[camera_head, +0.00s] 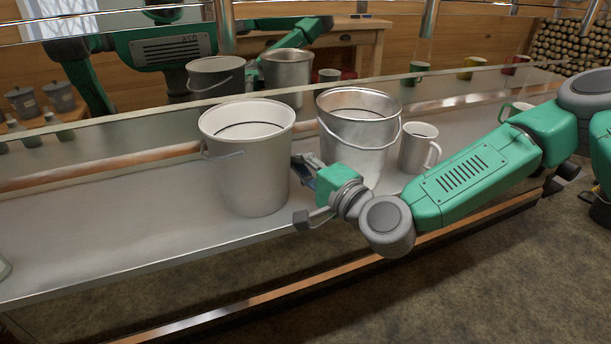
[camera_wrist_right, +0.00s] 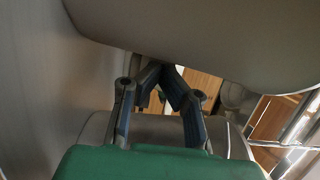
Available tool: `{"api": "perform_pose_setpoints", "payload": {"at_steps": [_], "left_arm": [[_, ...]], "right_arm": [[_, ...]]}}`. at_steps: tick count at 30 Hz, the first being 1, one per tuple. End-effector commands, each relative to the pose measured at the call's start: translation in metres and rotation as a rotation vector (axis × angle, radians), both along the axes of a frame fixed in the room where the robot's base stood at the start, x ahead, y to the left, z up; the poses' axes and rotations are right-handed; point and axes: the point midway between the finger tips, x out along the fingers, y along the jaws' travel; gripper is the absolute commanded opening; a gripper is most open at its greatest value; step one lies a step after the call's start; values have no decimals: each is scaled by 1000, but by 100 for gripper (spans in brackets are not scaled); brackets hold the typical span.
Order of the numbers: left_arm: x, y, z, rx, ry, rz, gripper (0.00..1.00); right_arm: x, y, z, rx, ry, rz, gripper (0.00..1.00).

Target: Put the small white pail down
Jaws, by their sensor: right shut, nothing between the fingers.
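The small white pail (camera_head: 246,170) stands upright on the metal ledge, left of centre in the head view, its wire handle (camera_head: 222,154) hanging down its side. My right gripper (camera_head: 303,165) is low between the white pail and a shiny metal pail (camera_head: 358,150). It is shut and empty. I cannot tell whether it touches either pail. In the right wrist view my fingertips (camera_wrist_right: 168,74) come together below a large grey curved surface, with another pale surface at the left; which pail each belongs to is unclear.
A white mug (camera_head: 414,150) stands right of the metal pail. The ledge (camera_head: 110,235) is clear left of the white pail, and its copper-coloured front rail (camera_head: 240,304) runs below. A mirror-like panel behind reflects the pails and my body.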

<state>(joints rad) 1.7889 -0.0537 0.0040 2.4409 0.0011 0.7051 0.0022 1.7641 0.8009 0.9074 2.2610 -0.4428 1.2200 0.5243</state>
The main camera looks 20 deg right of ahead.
Motion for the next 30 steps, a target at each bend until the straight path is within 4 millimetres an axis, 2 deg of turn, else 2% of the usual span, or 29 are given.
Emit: {"api": "perform_pose_setpoints", "payload": {"at_steps": [3,9,18,25,30], "left_arm": [[0,-1,-3,-1,0,-2,29],[0,-1,-3,-1,-1,-1,29],[0,0,-3,0,-1,-1,29],[0,0,0,-1,-1,-1,29],[0,-1,-1,-1,-1,-1,29]], "right_arm": [[13,4,-1,-1,1,-2,0],[21,13,1,-7,1,0,0],[21,11,1,-3,1,1,0],[5,31,0,-2,3,4,0],[4,33,0,-3,1,0,0]]}}
